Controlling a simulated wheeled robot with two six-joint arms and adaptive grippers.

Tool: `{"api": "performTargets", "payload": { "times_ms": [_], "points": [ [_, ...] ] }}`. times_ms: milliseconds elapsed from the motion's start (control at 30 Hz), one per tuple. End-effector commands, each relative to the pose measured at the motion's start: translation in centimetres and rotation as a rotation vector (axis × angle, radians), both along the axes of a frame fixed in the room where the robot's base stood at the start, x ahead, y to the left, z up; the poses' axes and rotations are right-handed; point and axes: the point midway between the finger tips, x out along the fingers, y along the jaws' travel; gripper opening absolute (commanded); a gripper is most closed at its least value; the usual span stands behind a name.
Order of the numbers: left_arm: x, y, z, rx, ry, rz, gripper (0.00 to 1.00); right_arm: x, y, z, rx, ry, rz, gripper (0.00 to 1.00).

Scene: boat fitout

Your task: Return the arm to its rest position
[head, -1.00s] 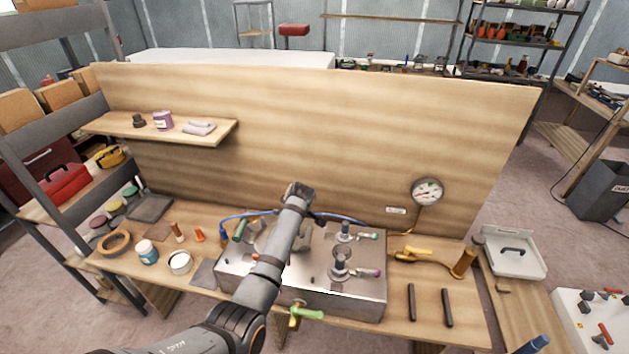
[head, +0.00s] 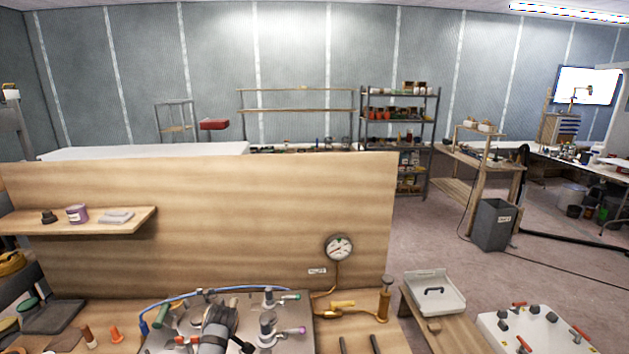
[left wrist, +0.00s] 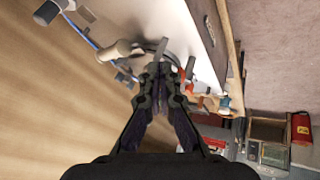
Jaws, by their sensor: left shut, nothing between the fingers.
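My left gripper (left wrist: 160,78) shows in the left wrist view with its dark fingers together and nothing held between them. Past its fingertips are a pale-handled fitting (left wrist: 120,50) and the light face of the metal panel box (left wrist: 197,35). In the head view a dark part of my left arm (head: 217,328) stands over the metal panel box (head: 160,342) at the bottom edge. My right gripper is in neither view.
A shelf (head: 130,222) holds small items at left. A white tray (head: 450,302) is at right.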

Motion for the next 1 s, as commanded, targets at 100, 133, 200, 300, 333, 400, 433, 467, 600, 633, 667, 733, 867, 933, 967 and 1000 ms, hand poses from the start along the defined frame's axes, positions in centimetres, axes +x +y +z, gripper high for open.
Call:
{"api": "performTargets", "payload": {
  "times_ms": [100, 133, 200, 300, 333, 400, 433, 467, 600, 633, 667, 733, 867, 933, 967, 1000],
  "points": [
    [-3.1, 0.5, -1.4, 0.032, 0.050, -0.079, 0.00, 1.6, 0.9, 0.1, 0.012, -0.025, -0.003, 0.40],
    [-4.0, 0.5, -1.7, 0.042, 0.064, -0.104, 0.00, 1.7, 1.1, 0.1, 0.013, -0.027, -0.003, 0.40],
    [-6.2, 0.7, -2.4, 0.065, 0.100, -0.170, 0.00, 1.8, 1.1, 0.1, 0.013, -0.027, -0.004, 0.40],
    [-9.8, 0.8, -3.1, 0.102, 0.151, -0.276, 0.00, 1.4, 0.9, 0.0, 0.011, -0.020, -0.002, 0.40],
    [-10.9, 0.8, -3.3, 0.111, 0.168, -0.311, 0.00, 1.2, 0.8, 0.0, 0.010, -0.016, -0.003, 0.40],
    [-13.6, 0.8, -3.5, 0.137, 0.205, -0.397, 0.00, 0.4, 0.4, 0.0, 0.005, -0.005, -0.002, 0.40],
    [-14.8, 0.7, -3.6, 0.148, 0.220, -0.436, 0.00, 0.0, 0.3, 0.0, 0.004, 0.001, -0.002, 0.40],
    [-15.9, 0.6, -3.5, 0.160, 0.235, -0.474, 0.00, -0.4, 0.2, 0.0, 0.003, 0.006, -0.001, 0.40],
    [-21.1, 0.1, -3.1, 0.207, 0.297, -0.657, 0.00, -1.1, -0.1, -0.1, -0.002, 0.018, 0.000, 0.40],
    [-22.1, -0.1, -2.9, 0.216, 0.309, -0.694, 0.00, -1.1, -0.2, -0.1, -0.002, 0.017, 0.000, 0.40],
    [-23.1, -0.2, -2.7, 0.224, 0.321, -0.732, 0.00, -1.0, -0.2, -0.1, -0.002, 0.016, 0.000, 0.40],
    [-25.3, -0.7, -2.2, 0.244, 0.341, -0.816, 0.00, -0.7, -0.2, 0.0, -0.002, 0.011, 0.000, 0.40],
    [-28.8, -1.4, -1.0, 0.274, 0.373, -0.959, 0.00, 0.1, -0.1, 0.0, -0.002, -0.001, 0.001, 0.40],
    [-30.5, -1.8, -0.4, 0.288, 0.388, -1.030, 0.00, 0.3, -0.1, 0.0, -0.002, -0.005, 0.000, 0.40],
    [-31.1, -2.0, -0.1, 0.294, 0.392, -1.058, 0.00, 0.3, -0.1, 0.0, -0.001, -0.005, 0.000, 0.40],
    [-32.0, -2.3, 0.3, 0.300, 0.398, -1.097, 0.00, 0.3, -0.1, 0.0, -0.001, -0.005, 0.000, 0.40]
  ]
}}
